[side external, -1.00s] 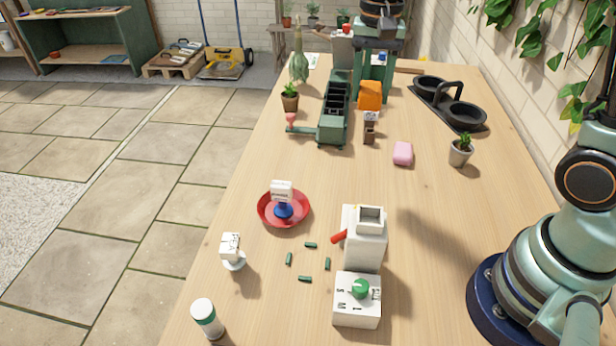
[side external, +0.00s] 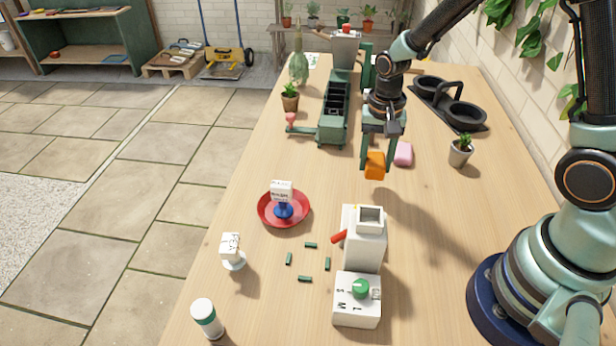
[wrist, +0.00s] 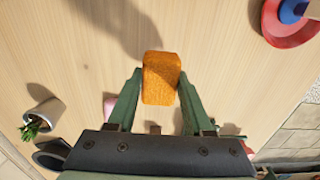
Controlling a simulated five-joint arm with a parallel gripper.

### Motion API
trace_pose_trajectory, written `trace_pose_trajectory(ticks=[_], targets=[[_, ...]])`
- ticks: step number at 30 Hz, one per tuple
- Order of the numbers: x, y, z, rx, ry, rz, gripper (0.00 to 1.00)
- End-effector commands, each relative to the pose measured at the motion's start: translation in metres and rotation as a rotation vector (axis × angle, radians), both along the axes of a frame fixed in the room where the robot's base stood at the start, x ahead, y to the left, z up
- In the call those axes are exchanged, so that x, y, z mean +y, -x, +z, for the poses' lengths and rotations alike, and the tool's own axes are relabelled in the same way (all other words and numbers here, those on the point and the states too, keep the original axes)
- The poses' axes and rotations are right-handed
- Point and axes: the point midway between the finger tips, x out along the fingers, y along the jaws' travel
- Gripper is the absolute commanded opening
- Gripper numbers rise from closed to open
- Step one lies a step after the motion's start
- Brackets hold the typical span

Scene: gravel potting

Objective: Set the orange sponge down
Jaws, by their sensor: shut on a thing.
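My gripper (side external: 378,160) is shut on the orange sponge (side external: 375,166), over the middle of the table (side external: 330,190). In the wrist view the sponge (wrist: 161,78) sits between the two green fingertips and sticks out past them. It appears to be held above the wood, with a shadow on the table beyond it. The finger pads that touch it are mostly hidden.
A pink block (side external: 403,154) lies just right of the sponge in the side view. A potted plant (side external: 460,152) stands farther right. A red saucer (side external: 262,212) with a stamp and a white box-shaped device (side external: 364,248) stand nearer the camera. Bare wood lies between.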

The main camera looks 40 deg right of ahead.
Motion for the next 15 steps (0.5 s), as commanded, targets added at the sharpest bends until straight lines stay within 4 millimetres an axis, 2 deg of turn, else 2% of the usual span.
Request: trace_pose_trajectory(ticks=[15], targets=[[0.0,0.0,-0.048,-0.001,0.0,0.0,0.0]])
